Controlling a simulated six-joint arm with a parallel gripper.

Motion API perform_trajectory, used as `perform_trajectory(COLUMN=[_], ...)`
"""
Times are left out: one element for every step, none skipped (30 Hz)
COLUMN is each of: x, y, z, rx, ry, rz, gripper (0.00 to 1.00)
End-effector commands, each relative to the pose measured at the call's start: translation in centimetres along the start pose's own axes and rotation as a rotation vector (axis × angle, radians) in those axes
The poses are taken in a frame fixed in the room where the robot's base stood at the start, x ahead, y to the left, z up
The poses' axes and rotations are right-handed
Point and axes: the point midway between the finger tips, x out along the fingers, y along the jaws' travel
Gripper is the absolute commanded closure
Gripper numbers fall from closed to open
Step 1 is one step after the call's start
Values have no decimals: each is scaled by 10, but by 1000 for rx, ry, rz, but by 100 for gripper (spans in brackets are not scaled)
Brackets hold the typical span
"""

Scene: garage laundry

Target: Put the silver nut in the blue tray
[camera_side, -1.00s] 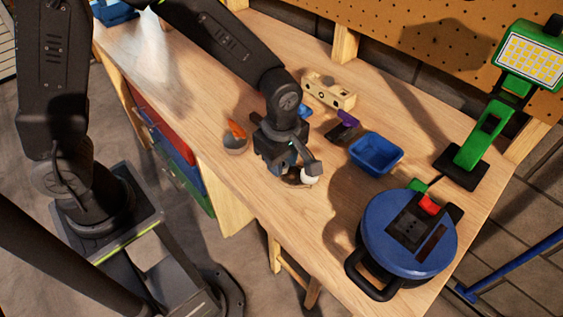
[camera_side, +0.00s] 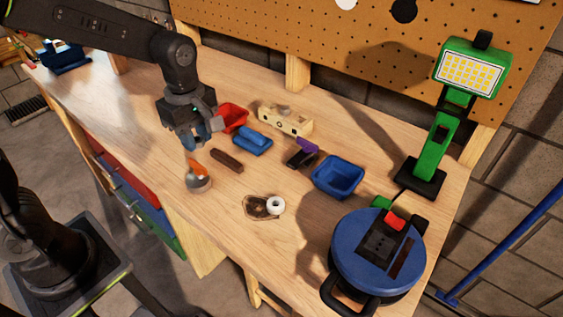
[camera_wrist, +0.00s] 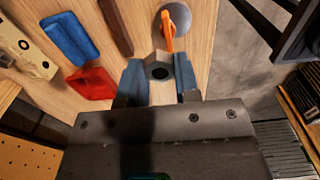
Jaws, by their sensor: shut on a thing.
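My gripper (camera_side: 200,143) is above the left part of the bench, in front of the red tray. In the wrist view my gripper (camera_wrist: 160,78) has its two blue-grey fingers around a small pale grey piece with a dark round hole, which looks like the silver nut (camera_wrist: 160,90). The fingers are shut on it. In the side view the nut cannot be made out among the fingers. The blue tray (camera_side: 338,187) stands right of the bench's middle, well to the right of my gripper, and looks empty. It is not in the wrist view.
A purple-topped item (camera_side: 305,147) sits left of the tray. A white roll (camera_side: 275,205), blue reel (camera_side: 380,255) and green lamp (camera_side: 437,140) stand around it.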

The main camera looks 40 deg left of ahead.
Motion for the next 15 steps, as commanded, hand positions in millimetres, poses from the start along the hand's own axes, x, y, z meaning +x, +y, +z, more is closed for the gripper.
perform_trajectory(x=[-1,-1,-2,-2,-3,-5,-6,-7,-9,-10,-11,-12,-12,-12,-12], y=[1,3,7,11,16,24,32,40,52,62,71,84,93,101,112], z=[0,0,2,4,6,9,12,16,22,26,32,39,45,51,59], rx=[4,9,22,36,55,84,112,144,190,227,267,320,360,400,451], ry=[0,0,0,0,0,0,0,0,0,0,0,0,0,0,0], rz=[1,1,1,1,0,0,1,1,-1,0,0,0,-1,-2,-2], gripper=[94,94,94,94,94,94,94,94,94,94,94,94,94,94,94])
